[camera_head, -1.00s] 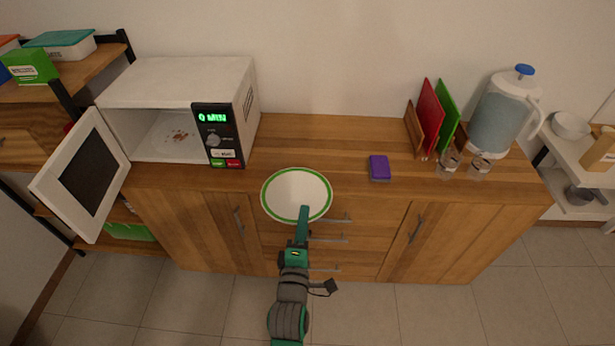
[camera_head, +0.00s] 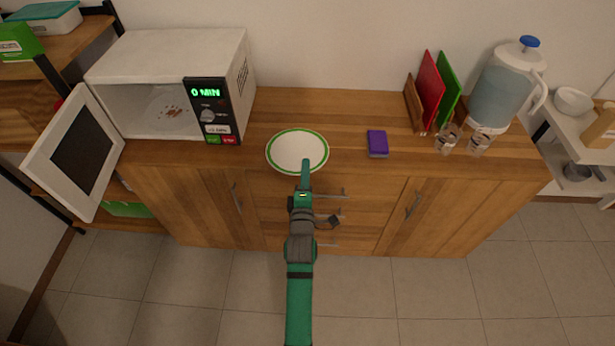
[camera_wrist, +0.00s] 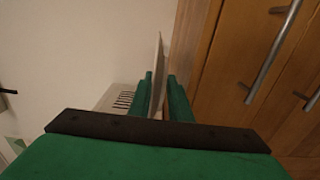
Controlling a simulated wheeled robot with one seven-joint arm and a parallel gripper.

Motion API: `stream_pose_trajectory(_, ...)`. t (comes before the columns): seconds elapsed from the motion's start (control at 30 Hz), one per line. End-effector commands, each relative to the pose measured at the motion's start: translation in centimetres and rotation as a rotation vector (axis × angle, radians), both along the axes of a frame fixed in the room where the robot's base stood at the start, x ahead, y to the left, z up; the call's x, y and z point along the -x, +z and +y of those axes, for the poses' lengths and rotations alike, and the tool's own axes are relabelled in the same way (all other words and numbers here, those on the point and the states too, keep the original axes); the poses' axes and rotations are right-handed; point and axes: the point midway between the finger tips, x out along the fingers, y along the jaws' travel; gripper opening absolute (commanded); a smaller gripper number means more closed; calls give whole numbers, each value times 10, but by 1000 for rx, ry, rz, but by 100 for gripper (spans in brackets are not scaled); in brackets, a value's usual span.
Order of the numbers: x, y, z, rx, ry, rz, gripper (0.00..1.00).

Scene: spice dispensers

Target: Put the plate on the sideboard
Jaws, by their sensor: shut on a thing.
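The white plate (camera_head: 297,151) with a green rim is level in the head view, over the front part of the wooden sideboard (camera_head: 345,105). My gripper (camera_head: 305,172) is shut on the plate's near edge. In the wrist view the plate (camera_wrist: 158,62) shows edge-on between the two green fingers of my gripper (camera_wrist: 160,88). I cannot tell whether the plate's underside touches the sideboard top or hangs just above it.
An open microwave (camera_head: 165,60) stands on the left of the sideboard. A purple sponge-like block (camera_head: 377,143) lies to the right of the plate. Cutting boards (camera_head: 431,92), two small jars (camera_head: 463,141) and a water jug (camera_head: 503,88) stand further right. The top behind the plate is clear.

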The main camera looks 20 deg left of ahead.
Motion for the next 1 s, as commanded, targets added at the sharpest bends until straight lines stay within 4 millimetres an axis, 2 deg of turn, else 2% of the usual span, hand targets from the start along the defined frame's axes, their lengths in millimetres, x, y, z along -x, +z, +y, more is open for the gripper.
stream_pose_trajectory(0.27,-14,-13,-5,-1,-7,-3,0)
stream_pose_trajectory(0.5,-13,-42,-3,-1,-4,-3,0)
stream_pose_trajectory(0.87,-13,-45,-2,-1,-3,-4,0)
stream_pose_trajectory(0.9,-13,-47,-2,-1,-3,-2,20)
stream_pose_trajectory(0.97,-13,-47,-2,-1,-3,-2,34)
stream_pose_trajectory(1.0,-13,-47,-2,-1,-3,-2,36)
